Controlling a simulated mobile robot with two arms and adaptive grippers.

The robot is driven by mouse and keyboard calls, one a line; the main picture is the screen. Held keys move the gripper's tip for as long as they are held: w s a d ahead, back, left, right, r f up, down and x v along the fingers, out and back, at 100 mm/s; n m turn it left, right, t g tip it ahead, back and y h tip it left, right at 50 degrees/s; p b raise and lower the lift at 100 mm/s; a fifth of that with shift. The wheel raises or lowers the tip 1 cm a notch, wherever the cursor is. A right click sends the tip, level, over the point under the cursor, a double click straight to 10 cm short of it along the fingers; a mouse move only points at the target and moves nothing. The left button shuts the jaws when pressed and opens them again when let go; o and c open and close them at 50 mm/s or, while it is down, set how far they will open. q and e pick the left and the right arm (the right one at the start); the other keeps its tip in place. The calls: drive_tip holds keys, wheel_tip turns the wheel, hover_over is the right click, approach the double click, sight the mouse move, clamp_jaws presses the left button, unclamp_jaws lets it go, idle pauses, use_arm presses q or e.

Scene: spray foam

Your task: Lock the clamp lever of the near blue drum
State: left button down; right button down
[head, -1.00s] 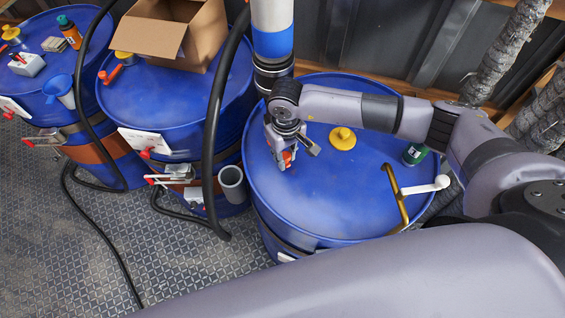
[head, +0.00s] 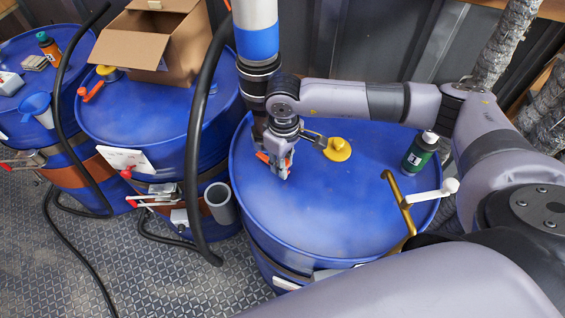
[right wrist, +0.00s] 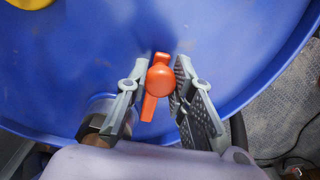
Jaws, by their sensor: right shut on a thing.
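The near blue drum (head: 325,215) stands at the centre right of the head view. Its rim clamp band shows at the front left beside a white tag (head: 286,284). Its clamp lever cannot be made out clearly, and my own arm covers much of the drum's front. My right gripper (head: 277,170) points down over the left part of the lid. My left gripper is not in view.
On the lid are a yellow cap (head: 337,149), a green bottle (head: 420,153) and a brass-coloured bar with a white handle (head: 430,193). The middle drum (head: 150,115) has a red-tipped clamp lever (head: 150,203). A black hose (head: 196,150) hangs between the drums.

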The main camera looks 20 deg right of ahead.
drive_tip(key=c, duration=1.3)
unclamp_jaws()
drive_tip(key=shift+c, duration=0.2)
wheel_tip(320, 180, up, 12)
